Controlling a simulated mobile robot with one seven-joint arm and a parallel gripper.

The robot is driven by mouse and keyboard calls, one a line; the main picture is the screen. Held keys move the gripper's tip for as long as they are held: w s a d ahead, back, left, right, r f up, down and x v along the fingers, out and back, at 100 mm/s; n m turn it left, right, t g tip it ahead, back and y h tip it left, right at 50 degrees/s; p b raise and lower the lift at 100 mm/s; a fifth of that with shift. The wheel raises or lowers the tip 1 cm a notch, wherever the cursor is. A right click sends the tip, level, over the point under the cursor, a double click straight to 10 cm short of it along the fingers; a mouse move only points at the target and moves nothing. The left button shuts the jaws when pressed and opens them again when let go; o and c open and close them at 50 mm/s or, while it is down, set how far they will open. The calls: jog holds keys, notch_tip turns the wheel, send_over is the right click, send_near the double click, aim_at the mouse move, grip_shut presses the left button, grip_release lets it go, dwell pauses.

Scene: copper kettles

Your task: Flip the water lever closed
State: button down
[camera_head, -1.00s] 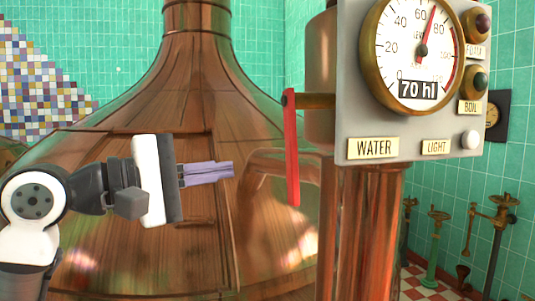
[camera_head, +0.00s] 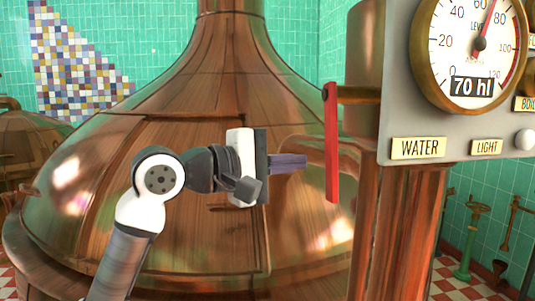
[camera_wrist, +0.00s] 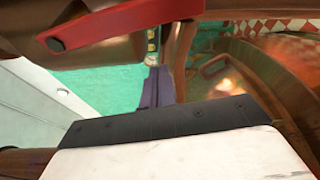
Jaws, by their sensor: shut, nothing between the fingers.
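The red water lever (camera_head: 332,150) hangs down from its pivot on the left side of the grey control panel, above and left of the WATER label (camera_head: 417,147). In the wrist view the lever (camera_wrist: 110,24) crosses the top left, its pivot bolt showing. My gripper (camera_head: 304,161) points right, with its purple fingers together and empty. Its tips are just left of the lever, around the middle of its length, with a small gap in the picture. The fingers also show in the wrist view (camera_wrist: 158,86), below the lever; whether they touch it I cannot tell.
The grey panel (camera_head: 395,105) carries a gauge (camera_head: 470,50) reading 70 hl and a LIGHT button (camera_head: 524,140). A copper pillar (camera_head: 400,230) stands below it. The large copper kettle (camera_head: 190,230) fills the space behind my arm. Pipes and valves (camera_head: 470,235) stand at the far right.

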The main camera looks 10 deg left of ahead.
aim_at(331, 143)
jog(key=d, duration=0.1)
jog(key=s+d+p, duration=0.2)
jog(key=shift+d+r, duration=0.2)
jog(key=shift+r, duration=0.05)
jog(key=shift+s, duration=0.1)
dwell(0.3)
